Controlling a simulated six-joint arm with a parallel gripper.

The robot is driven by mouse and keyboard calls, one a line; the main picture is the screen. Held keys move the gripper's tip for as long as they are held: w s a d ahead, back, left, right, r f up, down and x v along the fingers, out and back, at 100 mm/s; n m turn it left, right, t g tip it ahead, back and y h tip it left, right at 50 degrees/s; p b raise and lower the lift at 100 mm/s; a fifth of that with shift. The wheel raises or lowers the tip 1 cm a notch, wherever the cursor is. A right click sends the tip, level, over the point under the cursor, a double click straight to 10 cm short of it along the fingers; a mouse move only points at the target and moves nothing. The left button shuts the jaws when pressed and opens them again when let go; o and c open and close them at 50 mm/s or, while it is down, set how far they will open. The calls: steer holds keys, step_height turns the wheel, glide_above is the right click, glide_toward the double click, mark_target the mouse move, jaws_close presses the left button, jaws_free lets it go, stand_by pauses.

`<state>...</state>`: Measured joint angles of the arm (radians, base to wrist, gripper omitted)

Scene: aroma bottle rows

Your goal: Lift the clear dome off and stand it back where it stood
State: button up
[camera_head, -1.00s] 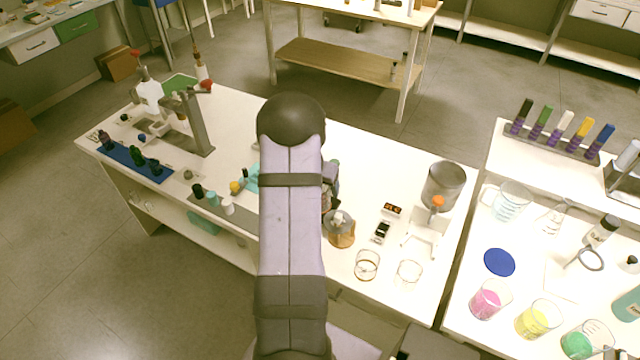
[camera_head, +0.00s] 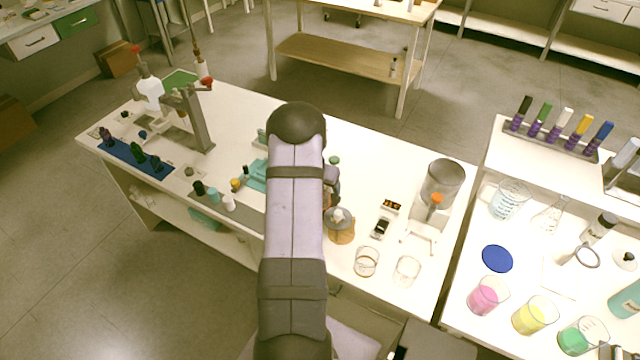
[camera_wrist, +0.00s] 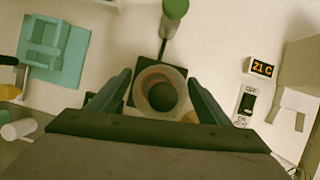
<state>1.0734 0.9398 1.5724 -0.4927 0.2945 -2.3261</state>
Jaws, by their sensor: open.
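In the wrist view a round, see-through, brownish-rimmed shape with a dark ball in its middle (camera_wrist: 160,90) sits over a dark square base (camera_wrist: 134,97); it looks like the clear dome seen from above. My open gripper (camera_wrist: 158,85) has one finger on its left and one on its right. I cannot tell whether either finger touches it. In the head view my arm hides most of this spot, and my gripper (camera_head: 330,190) shows only partly beside the arm.
A green-capped item (camera_wrist: 175,9) stands just behind. A teal holder (camera_wrist: 58,50) is at left, a 21 C display (camera_wrist: 262,67) and a switch (camera_wrist: 246,104) at right. An amber vessel (camera_head: 340,232) and glass beakers (camera_head: 366,262) stand nearer the bench's front edge.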

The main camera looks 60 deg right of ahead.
steer(key=shift+x, duration=1.2)
steer(key=c, duration=1.3)
steer(key=shift+r, duration=0.15)
step_height(320, 180, up, 10)
steer(key=shift+f+b, duration=0.15)
steer(key=shift+b, duration=0.4)
steer(key=shift+r, duration=0.2)
steer(key=shift+r+p, duration=0.45)
steer(key=shift+p, duration=0.4)
